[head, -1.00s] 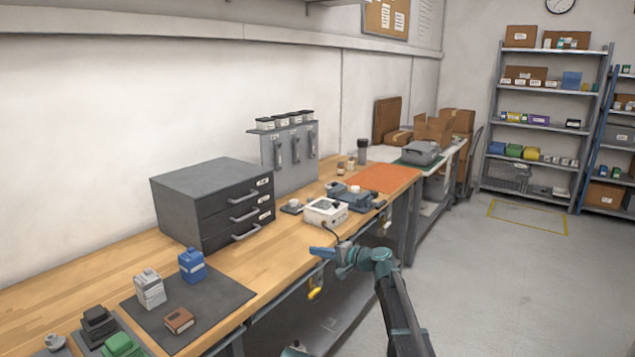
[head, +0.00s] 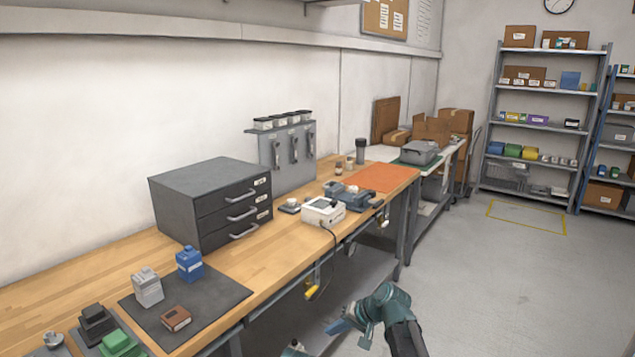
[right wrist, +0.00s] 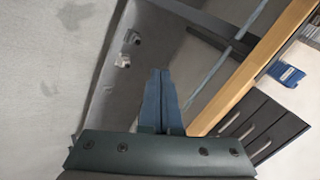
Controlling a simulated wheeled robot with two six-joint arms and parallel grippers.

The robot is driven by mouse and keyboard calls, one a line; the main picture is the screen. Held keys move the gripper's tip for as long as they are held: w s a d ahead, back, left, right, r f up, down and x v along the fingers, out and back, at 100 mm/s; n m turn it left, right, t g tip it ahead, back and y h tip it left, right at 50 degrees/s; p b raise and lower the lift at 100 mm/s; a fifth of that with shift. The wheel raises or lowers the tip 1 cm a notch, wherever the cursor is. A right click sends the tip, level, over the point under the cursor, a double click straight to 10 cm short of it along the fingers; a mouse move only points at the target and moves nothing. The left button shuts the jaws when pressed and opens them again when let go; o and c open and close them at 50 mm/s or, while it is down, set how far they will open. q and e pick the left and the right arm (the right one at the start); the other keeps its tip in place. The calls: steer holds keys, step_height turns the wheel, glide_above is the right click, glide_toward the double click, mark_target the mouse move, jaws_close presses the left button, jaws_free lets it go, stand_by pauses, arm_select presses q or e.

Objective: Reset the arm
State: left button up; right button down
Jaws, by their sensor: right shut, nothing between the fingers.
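My right arm shows at the bottom of the head view, in front of the workbench and below the level of its top. My right gripper (head: 338,327) points left there, beside the bench's front edge and apart from it. In the right wrist view the two blue fingers of the right gripper (right wrist: 163,75) lie together, shut with nothing between them. A small teal part at the bottom edge of the head view may be mine; my left gripper cannot be made out.
The wooden workbench (head: 120,290) runs along the wall on the left. Shelves (head: 545,118) stand at the back. Floor at right is clear.

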steer(key=s+d+f+n+g+h, duration=0.15)
steer(key=s+d+f+h, duration=0.35)
steer(key=s, duration=0.6)
steer(key=s+d+n+g+h, duration=0.1)
steer(key=s+d+g+h, duration=0.1)
steer(key=s+d, duration=0.65)
steer(key=s+a+n+h, duration=0.1)
steer(key=s+a+n, duration=0.35)
steer(key=a, duration=0.75)
step_height(320, 180, up, 12)
steer(key=s+m+p, duration=0.1)
steer(key=s+p, duration=0.1)
steer(key=p, duration=1)
steer(key=shift+g, duration=0.35)
steer(key=shift+a, duration=0.1)
